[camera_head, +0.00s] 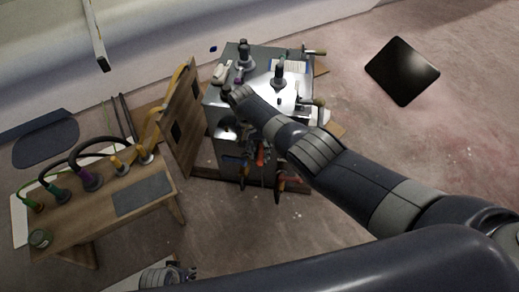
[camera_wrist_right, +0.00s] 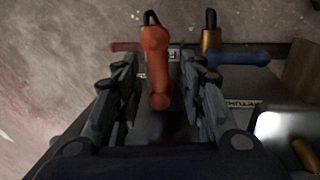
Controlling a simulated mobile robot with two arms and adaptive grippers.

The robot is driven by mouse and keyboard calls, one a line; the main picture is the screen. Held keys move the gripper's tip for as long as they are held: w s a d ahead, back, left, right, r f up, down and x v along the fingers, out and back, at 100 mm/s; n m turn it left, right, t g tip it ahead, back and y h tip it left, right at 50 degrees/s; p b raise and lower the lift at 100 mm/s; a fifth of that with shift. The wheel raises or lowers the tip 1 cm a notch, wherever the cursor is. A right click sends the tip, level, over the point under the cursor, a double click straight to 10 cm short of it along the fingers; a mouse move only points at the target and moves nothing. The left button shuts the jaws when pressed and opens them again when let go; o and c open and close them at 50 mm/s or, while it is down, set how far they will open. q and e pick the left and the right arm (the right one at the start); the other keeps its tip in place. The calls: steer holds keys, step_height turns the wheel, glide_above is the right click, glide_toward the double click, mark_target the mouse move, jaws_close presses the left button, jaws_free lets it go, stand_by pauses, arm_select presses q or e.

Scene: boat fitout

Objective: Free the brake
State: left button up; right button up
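A grey cabinet (camera_head: 255,85) stands beyond the bench, with levers and handles on its top and front. A brass lock (camera_wrist_right: 210,40) is beside a blue handle (camera_wrist_right: 237,57). No firm contact shows. My left gripper (camera_head: 180,272) is at the bottom edge, partly hidden; its opening is unclear.
A wooden bench (camera_head: 90,220) with plugs and cables stands at left. A wooden panel (camera_head: 183,120) stands upright between bench and cabinet. A black square plate (camera_head: 402,71) lies at right. My right arm covers part of the cabinet. The floor at right is mostly clear.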

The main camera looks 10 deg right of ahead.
steer(key=shift+r, duration=0.1)
step_height(320, 180, up, 12)
steer(key=a, duration=0.2)
steer(key=shift+w+f, duration=0.25)
steer(key=shift+w, duration=0.15)
steer(key=shift+f, duration=0.1)
stand_by(0.4)
